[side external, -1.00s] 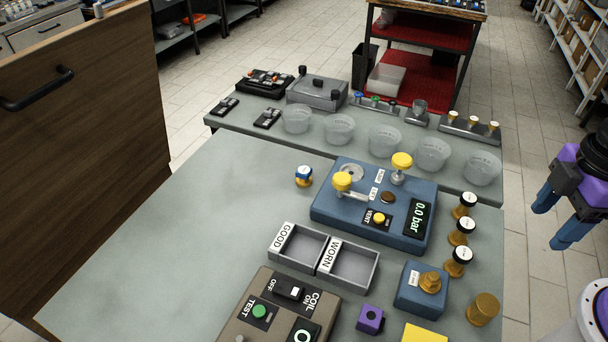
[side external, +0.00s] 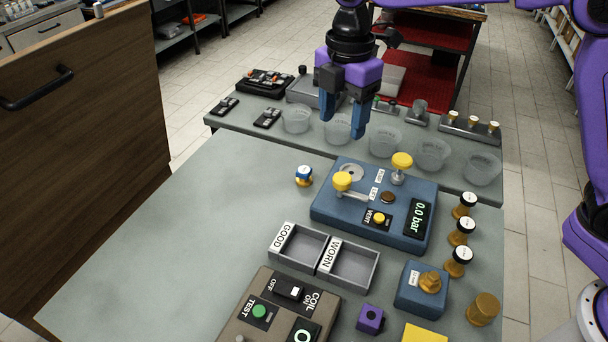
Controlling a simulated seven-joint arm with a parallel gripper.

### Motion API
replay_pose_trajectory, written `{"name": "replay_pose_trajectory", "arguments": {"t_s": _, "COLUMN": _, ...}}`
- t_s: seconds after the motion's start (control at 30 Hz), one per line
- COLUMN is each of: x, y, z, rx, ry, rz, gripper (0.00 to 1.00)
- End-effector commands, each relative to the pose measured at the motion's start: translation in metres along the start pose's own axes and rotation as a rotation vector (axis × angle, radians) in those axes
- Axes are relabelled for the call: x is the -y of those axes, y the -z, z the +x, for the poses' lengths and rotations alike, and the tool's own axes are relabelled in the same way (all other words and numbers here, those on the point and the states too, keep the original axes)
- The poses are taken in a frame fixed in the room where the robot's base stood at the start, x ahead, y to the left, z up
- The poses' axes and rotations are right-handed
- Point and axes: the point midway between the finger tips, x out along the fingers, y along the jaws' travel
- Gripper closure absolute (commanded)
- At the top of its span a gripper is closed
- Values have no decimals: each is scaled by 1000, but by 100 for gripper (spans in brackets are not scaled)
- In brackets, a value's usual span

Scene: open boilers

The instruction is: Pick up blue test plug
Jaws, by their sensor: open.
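My gripper (side external: 343,120) is open and empty, pointing down above the back bench strip, with its blue fingers in front of the clear cups. A small plug rack (side external: 390,106) stands behind it, with a green-topped plug (side external: 376,101) showing. The rack's left end, where a blue-topped plug showed earlier, is now hidden behind my gripper. A separate small part with a blue and white top and brass base (side external: 304,177) stands on the grey bench, left of the blue pressure station (side external: 330,212).
Several clear cups (side external: 432,154) line the back strip. The pressure station carries yellow knobs (side external: 402,160) and reads 0.0 bar. GOOD and WORN trays (side external: 345,268) sit in front, with brass parts (side external: 483,309) at right. The bench's left side (side external: 190,230) is clear.

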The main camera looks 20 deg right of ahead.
Motion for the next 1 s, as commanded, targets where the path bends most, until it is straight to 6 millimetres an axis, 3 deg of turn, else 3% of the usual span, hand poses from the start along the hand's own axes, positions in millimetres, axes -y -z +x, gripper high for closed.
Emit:
{"name": "replay_pose_trajectory", "arguments": {"t_s": 0.2, "x": -57, "y": 5, "z": 9, "rx": 2, "ry": 5, "rz": -184, "gripper": 38}}
{"name": "replay_pose_trajectory", "arguments": {"t_s": 0.4, "x": -88, "y": 2, "z": 17, "rx": 2, "ry": 7, "rz": -317, "gripper": 38}}
{"name": "replay_pose_trajectory", "arguments": {"t_s": 0.67, "x": -98, "y": -1, "z": 27, "rx": 2, "ry": 11, "rz": -378, "gripper": 38}}
{"name": "replay_pose_trajectory", "arguments": {"t_s": 1.0, "x": -96, "y": -1, "z": 84, "rx": 2, "ry": 12, "rz": -376, "gripper": 38}}
